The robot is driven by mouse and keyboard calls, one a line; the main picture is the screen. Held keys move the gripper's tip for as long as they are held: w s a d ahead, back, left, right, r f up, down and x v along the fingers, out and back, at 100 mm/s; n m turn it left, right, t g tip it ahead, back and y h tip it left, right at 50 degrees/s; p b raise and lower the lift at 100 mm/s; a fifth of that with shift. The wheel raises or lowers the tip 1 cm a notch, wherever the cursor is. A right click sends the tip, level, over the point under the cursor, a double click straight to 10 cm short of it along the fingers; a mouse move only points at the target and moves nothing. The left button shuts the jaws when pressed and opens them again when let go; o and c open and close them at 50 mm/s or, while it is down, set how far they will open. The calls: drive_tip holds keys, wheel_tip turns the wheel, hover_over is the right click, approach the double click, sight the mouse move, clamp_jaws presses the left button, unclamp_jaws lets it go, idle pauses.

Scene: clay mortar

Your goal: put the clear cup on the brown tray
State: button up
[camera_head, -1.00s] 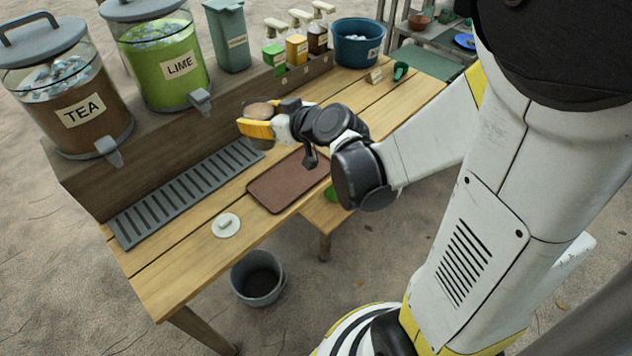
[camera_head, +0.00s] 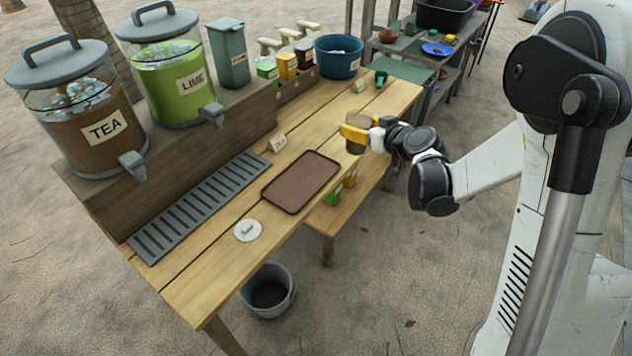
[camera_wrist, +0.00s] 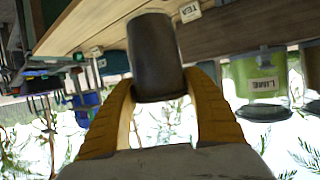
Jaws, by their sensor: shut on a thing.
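The cup (camera_head: 355,147) looks dark brown, as if it holds a dark drink, and my yellow-fingered gripper (camera_head: 356,134) is shut around it. In the wrist view the dark cup (camera_wrist: 155,55) sits between both yellow fingers (camera_wrist: 165,100); that view is upside down, so the cup's tilt is hard to tell. The brown tray (camera_head: 300,182) lies flat and empty on the wooden table. My gripper and the cup are to the right of the tray and apart from it, seemingly above the table.
A grey drip grate (camera_head: 200,205) lies left of the tray, with a white lid (camera_head: 248,231) in front. A small sign (camera_head: 278,143) stands behind the tray. Tea (camera_head: 100,130) and lime (camera_head: 180,85) dispensers stand on the raised back shelf. A blue tub (camera_head: 338,57) is farther back.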

drive_tip(key=w+a+f, duration=0.4)
drive_tip(key=w+f, duration=0.1)
drive_tip(key=w, duration=0.1)
drive_tip(key=shift+n+g+y, duration=0.3)
drive_tip(key=shift+n+y, duration=0.1)
drive_tip(key=a+f+b, duration=0.2)
drive_tip(key=a+f, duration=0.1)
drive_tip(key=a, duration=0.1)
drive_tip(key=s+a+f+b, duration=0.1)
drive_tip(key=a+f+b, duration=0.1)
drive_tip(key=a+f, duration=0.2)
drive_tip(key=a+f+b, duration=0.3)
drive_tip(key=a+f, duration=0.1)
drive_tip(key=shift+s+f, duration=0.1)
drive_tip(key=shift+s, duration=0.2)
drive_tip(key=o, duration=1.4)
